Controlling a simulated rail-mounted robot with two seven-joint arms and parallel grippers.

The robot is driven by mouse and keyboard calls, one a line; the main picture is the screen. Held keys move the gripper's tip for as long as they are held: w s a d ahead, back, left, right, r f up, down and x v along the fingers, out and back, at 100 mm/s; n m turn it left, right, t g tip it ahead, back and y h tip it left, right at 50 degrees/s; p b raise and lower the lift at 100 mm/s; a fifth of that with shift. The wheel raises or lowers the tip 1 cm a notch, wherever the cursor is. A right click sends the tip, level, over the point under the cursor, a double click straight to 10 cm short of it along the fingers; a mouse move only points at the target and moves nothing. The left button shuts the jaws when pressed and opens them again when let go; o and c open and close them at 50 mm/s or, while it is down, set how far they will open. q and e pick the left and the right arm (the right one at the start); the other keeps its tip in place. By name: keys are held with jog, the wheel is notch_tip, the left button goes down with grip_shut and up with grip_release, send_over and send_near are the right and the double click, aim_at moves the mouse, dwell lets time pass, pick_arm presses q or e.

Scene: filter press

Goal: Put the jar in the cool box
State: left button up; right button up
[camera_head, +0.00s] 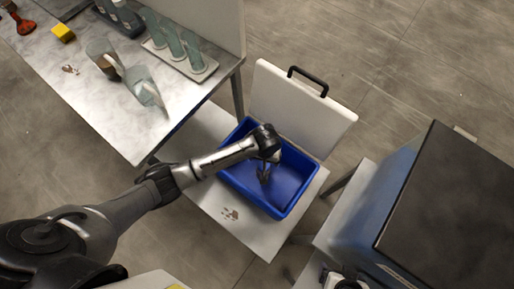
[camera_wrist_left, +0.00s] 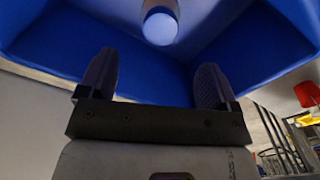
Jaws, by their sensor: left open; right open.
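The cool box (camera_head: 233,184) is blue inside and stands with its white lid (camera_head: 298,108) open behind it. My left arm reaches over it, and my left gripper (camera_head: 266,162) points down inside, partly hidden by its own wrist. In the left wrist view the left gripper (camera_wrist_left: 154,88) is open, its two fingers apart with nothing between them. A pale, round-ended jar (camera_wrist_left: 160,24) is beyond the fingertips, inside the blue walls (camera_wrist_left: 270,40); I cannot tell whether it is upright. My right gripper (camera_head: 346,284) is open, only partly visible at the bottom edge.
A marble-topped table (camera_head: 90,92) at upper left holds several glass vessels, a tray (camera_head: 187,66) of tubes and a yellow block (camera_head: 63,32). The cool box sits on a low pale stand (camera_head: 245,230). A large dark-topped unit (camera_head: 450,210) stands at right.

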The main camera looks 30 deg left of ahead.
pick_arm(q)
jog(key=shift+r, duration=0.2)
jog(key=s+m, duration=0.1)
jog(key=s, duration=0.3)
jog(key=s+r+m+t+h, duration=0.1)
jog(key=s, duration=0.3)
jog(key=s+r+m+h, duration=0.1)
jog(key=s, duration=0.3)
jog(key=shift+d+t, duration=0.2)
jog(key=shift+t, duration=0.1)
jog(key=s+a+r+m+t+y, duration=0.1)
jog(key=s+a+r+t, duration=0.1)
jog(key=s+a+r, duration=0.4)
jog(key=s+a, duration=0.3)
jog(key=s, duration=0.2)
jog(key=shift+a+r+m+y, duration=0.15)
jog(key=shift+r+m+y, duration=0.2)
jog(key=shift+m+y, duration=0.05)
